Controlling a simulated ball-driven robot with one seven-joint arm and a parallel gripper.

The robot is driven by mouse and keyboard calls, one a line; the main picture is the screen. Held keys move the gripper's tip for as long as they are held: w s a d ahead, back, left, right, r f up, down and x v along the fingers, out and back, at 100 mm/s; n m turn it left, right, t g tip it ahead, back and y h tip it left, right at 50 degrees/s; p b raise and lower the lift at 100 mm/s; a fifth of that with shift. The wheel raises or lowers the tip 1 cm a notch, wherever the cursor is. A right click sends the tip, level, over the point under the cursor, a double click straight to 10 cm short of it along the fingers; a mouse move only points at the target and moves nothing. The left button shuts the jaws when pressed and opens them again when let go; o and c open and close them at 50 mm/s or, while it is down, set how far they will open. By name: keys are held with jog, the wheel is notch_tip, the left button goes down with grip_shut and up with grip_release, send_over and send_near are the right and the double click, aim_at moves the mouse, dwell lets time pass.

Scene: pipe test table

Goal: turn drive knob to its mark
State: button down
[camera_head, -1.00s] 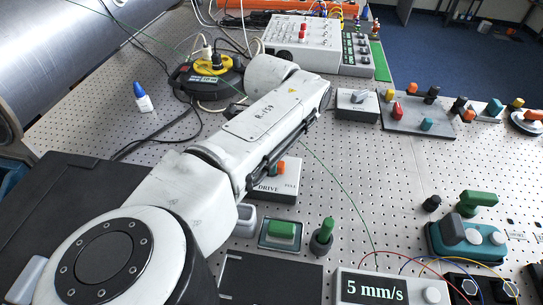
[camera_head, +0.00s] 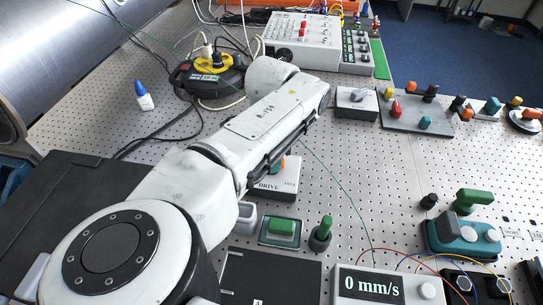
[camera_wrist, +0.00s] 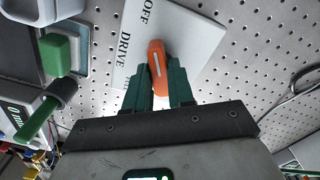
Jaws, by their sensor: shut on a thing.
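The drive box (camera_head: 275,182) is a pale box lettered DRIVE, partly hidden by my arm in the head view. A bit of its orange knob (camera_head: 283,162) shows beside the arm. In the wrist view, the white panel (camera_wrist: 187,25) carries the words OFF and DRIVE. The orange knob (camera_wrist: 157,60) has a white line along its top, running nearly up the picture with a slight tilt. My gripper (camera_wrist: 160,82) has its dark green fingers on both sides of the knob, shut on it. I cannot make out a separate mark. The display (camera_head: 372,285) reads 0 mm/s.
A green button (camera_head: 283,228) and an upright green-handled lever (camera_head: 321,234) stand close to the drive box. A grey knob box (camera_head: 357,102) and a plate of coloured knobs (camera_head: 405,112) are farther back.

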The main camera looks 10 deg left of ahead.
jog(key=shift+r, duration=0.1)
jog(key=c, duration=1)
grip_release()
notch_tip(320, 180, up, 11)
jog(key=p, duration=0.7)
jog(key=shift+f, duration=0.2)
